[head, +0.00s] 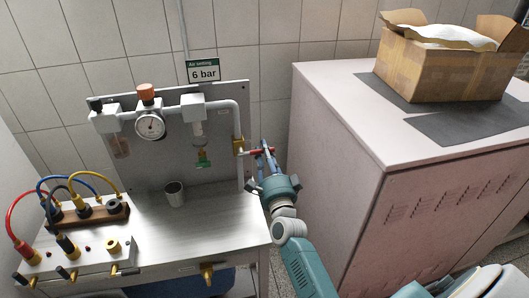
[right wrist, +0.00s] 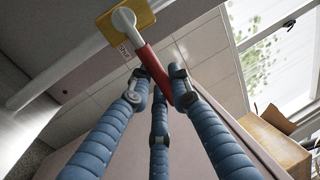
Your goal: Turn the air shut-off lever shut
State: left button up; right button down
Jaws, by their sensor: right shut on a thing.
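The air shut-off lever (head: 259,151) is a red handle on a brass valve (head: 238,146), on the vertical grey pipe at the panel's right edge. In the head view it points right, roughly across the pipe. In the right wrist view the red lever (right wrist: 153,70) runs from the yellow valve body (right wrist: 128,18) in between my fingers. My right gripper (head: 268,153) has its blue fingers shut around the lever, and its fingertips also show in the right wrist view (right wrist: 157,84). A small white label (right wrist: 125,52) sits beside the lever. My left gripper is not in view.
A pressure gauge (head: 150,125) and a sign reading 6 bar (head: 203,71) are at the panel. A metal cup (head: 175,193) stands on the bench (head: 215,215). A pale cabinet (head: 335,165) with a cardboard box (head: 440,68) on top stands close right of my gripper.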

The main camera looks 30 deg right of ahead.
jog(key=c, duration=1.6)
grip_release()
jog(key=shift+f, duration=0.1)
jog(key=shift+s, duration=0.1)
jog(key=v, duration=1.2)
